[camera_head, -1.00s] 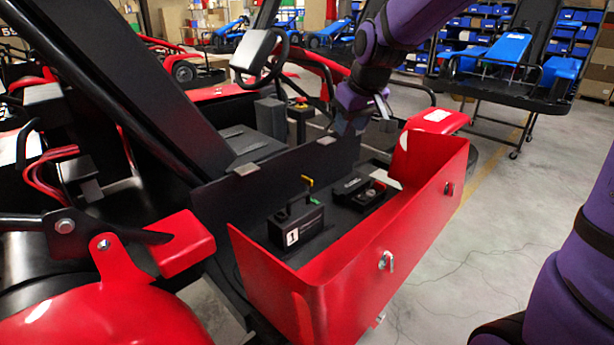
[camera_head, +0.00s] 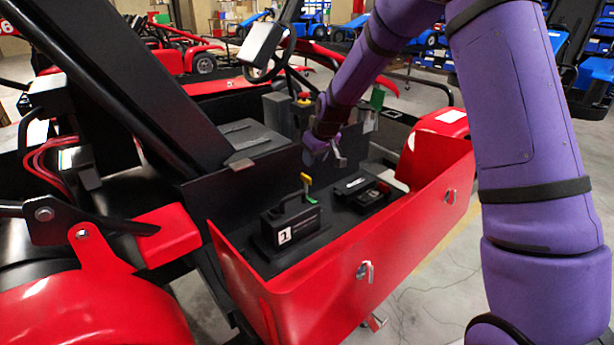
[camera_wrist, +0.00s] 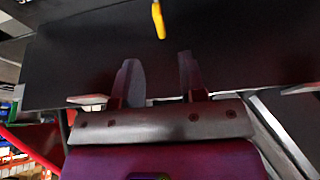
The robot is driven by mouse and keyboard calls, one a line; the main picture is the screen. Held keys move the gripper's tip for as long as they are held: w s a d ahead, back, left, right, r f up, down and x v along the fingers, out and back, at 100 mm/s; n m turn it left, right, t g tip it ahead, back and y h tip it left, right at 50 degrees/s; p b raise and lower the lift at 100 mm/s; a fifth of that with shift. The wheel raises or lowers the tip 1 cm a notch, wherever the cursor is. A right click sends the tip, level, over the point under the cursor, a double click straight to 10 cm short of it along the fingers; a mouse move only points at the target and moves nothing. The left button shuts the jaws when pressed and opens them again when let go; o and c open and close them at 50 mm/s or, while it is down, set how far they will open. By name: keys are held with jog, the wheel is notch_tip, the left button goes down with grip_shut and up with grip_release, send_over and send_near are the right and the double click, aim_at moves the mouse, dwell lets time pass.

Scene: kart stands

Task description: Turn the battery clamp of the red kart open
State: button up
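The red kart's side box (camera_head: 330,285) holds a black battery (camera_head: 290,228) with a white label reading 1. In the wrist view my gripper (camera_wrist: 158,75) is open and empty, and the yellow lever (camera_wrist: 158,20) shows beyond the fingertips. The clamp's base is hard to make out.
A black unit (camera_head: 362,192) sits right of the battery in the same box. A dark upright panel (camera_head: 240,185) borders the box behind. The kart's steering wheel (camera_head: 265,55) and a thick black slanted bar (camera_head: 110,80) stand nearby. Open floor lies at right front.

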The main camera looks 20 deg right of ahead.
aim_at(307, 176)
jog(key=x, duration=0.9)
grip_shut()
